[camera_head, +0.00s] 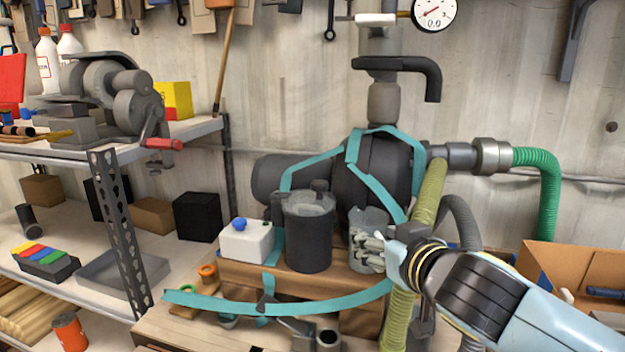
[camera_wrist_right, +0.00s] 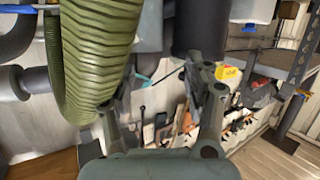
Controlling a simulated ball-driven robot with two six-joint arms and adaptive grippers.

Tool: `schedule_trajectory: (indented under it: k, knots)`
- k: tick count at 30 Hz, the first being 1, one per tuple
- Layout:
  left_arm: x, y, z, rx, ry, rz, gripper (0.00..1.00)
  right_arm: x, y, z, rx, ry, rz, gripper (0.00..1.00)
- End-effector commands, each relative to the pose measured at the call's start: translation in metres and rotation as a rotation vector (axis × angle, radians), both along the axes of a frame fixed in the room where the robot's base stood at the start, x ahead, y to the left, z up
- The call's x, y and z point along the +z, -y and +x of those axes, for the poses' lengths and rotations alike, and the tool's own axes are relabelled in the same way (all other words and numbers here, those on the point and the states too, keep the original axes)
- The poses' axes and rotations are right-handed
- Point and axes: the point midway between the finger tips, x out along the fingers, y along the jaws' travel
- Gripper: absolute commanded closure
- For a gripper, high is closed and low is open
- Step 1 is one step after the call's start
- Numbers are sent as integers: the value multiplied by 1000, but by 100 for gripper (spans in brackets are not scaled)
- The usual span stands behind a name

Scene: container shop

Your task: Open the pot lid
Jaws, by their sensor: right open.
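The dark grey pot (camera_head: 309,240) stands upright on a wooden crate in the head view. Its lid (camera_head: 308,202) is on top, with a small dark knob. My right gripper (camera_head: 364,250) is open and empty, to the right of the pot and in front of a grey can (camera_head: 368,220), partly hiding the can. Whether it touches the can I cannot tell. In the right wrist view the two fingers (camera_wrist_right: 165,85) are spread apart, with a dark cylinder (camera_wrist_right: 200,30), likely the pot, beyond the right finger. My left gripper is not in view.
A white box with a blue knob (camera_head: 246,241) stands left of the pot. Behind is a large dark pump (camera_head: 370,170) with teal straps. A thick olive hose (camera_head: 428,195) runs close beside my right gripper. A metal shelf (camera_head: 125,230) stands at left, a cardboard box (camera_head: 565,265) at right.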

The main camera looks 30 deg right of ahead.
Motion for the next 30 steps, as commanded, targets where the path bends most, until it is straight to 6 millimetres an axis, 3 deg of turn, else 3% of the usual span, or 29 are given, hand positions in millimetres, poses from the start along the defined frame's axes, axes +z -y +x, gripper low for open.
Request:
schedule_trajectory:
  k: [3,9,14,21,30]
  knots:
    - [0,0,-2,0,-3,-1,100,27,-3,27,89,159,-6,48]
    - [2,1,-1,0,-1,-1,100,49,-15,48,221,285,10,48]
    - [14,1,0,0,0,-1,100,54,-15,65,231,296,15,48]
    - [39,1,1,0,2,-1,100,55,-12,113,229,294,16,48]
    - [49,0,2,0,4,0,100,51,-9,152,231,293,13,48]
